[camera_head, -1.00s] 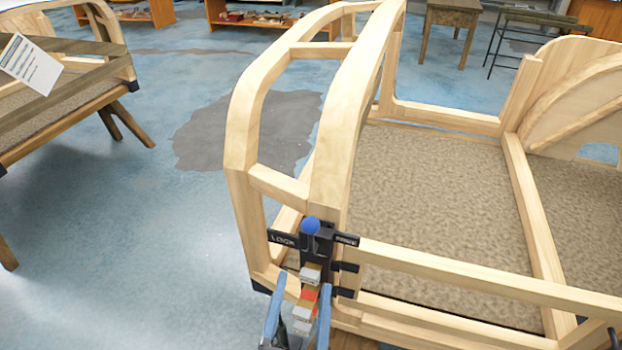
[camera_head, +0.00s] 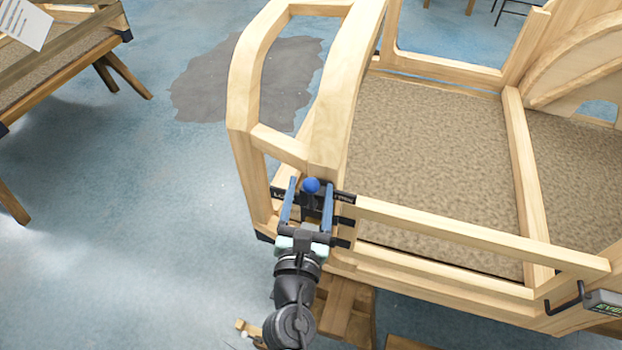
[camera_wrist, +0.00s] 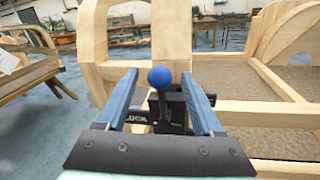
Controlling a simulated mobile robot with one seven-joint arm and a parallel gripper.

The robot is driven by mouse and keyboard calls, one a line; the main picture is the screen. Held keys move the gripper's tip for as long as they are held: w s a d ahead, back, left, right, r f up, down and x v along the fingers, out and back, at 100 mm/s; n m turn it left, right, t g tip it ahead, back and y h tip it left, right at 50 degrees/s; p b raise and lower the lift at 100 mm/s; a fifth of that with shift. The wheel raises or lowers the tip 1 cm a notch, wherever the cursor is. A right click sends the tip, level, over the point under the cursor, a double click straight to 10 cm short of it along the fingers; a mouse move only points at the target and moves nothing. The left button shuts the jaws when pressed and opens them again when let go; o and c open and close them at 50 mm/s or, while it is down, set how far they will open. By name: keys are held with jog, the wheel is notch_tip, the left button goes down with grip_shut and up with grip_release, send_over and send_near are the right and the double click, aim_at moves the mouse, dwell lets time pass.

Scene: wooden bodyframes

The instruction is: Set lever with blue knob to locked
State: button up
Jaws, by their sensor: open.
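The lever's blue knob (camera_head: 311,186) stands on a dark stem at the front corner post of the wooden bodyframe. In the wrist view the blue knob (camera_wrist: 159,77) sits between the blue fingers, with its dark stem leaning down to the right into a black bracket. A black plate marked LOCK (camera_wrist: 137,118) lies to the left of the stem. A second label to the right is mostly hidden in the head view. My gripper (camera_head: 308,190) is open, one finger on each side of the knob. The fingers show gaps to the knob in the wrist view.
The wooden bodyframe (camera_head: 440,222) has a low front rail running right from the lever. A black handle (camera_head: 566,300) sits at the lower right. A wooden bench with a paper sheet (camera_head: 25,22) stands at the left.

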jog(key=shift+w+d, duration=0.1)
jog(key=shift+w, duration=0.9)
grip_shut()
dwell(0.8)
